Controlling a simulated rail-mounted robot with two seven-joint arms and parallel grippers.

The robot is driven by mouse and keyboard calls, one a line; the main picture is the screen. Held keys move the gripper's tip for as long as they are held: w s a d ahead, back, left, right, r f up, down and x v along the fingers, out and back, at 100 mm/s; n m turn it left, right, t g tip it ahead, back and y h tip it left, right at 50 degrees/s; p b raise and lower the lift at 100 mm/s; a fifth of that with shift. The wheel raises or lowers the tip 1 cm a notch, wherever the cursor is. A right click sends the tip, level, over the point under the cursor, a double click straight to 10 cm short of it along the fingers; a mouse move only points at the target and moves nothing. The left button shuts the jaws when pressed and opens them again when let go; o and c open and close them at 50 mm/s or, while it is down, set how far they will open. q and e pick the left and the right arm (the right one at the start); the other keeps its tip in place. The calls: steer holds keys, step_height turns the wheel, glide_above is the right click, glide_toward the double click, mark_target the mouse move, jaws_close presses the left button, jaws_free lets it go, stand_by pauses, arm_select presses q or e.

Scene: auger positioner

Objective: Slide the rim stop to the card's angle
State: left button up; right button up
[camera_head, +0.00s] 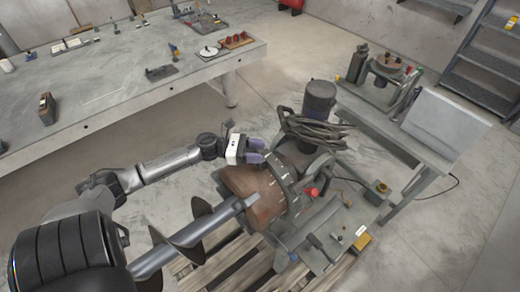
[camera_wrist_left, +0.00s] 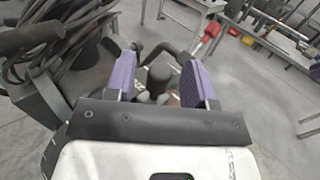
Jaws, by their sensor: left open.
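The positioner's round brown faceplate (camera_head: 245,190), with a grey marked rim (camera_head: 287,182), stands tilted and carries the auger (camera_head: 185,238). My left gripper (camera_head: 264,150), with purple fingers, is open at the rim's upper edge. In the left wrist view its fingers (camera_wrist_left: 158,82) stand either side of a dark upright knob (camera_wrist_left: 158,76), which may be the rim stop; contact cannot be told. A red knob (camera_head: 312,191) sits at the rim's right side. A small white-and-yellow card-like piece (camera_head: 361,238) lies at the base; no angle on it is readable. My right gripper is not in view.
A dark motor (camera_head: 319,98) with coiled black cables (camera_head: 315,130) stands just beyond the gripper. A long workbench (camera_head: 130,88) with tools runs at the upper left. A side table (camera_head: 385,128) with equipment stands at the right. Wooden pallet slats (camera_head: 235,272) lie underneath.

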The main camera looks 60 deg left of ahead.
arm_select(q)
steer(key=shift+w+d, duration=0.35)
steer(key=shift+w, duration=0.05)
jaws_close()
stand_by(0.4)
